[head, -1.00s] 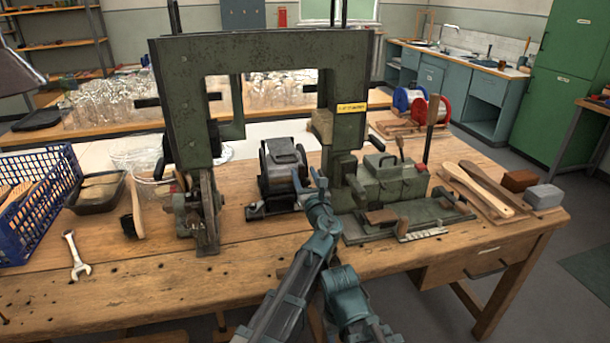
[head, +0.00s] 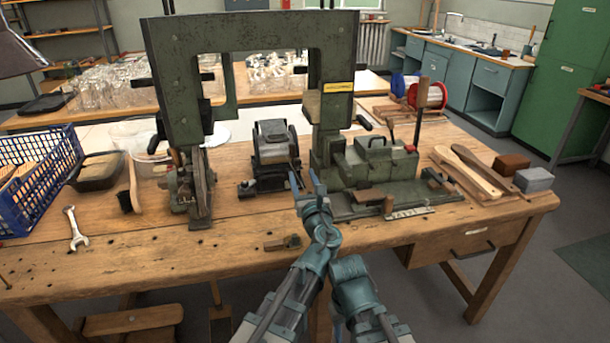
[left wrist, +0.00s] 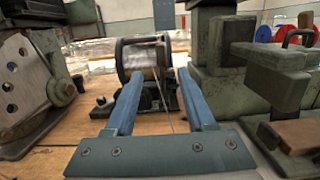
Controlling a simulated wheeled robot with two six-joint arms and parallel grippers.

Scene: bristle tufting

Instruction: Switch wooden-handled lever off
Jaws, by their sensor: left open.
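The wooden-handled lever (head: 422,97) stands upright at the right end of the green machine (head: 250,46) in the head view. Its brown grip is on top and its lower part meets the machine near a red knob. My left gripper (head: 304,182) is open and empty, left of the lever and in front of the dark motor unit (head: 275,150). In the left wrist view, its two blue fingers (left wrist: 158,78) are apart, with the motor unit (left wrist: 143,57) beyond them. My right gripper is not in view.
The green block with a handle (head: 375,160) lies between my left gripper and the lever. Wooden paddles (head: 468,172) and two brush blocks (head: 512,165) lie at the right. A blue crate (head: 38,175) and a wrench (head: 76,230) are at the left. The front bench is mostly clear.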

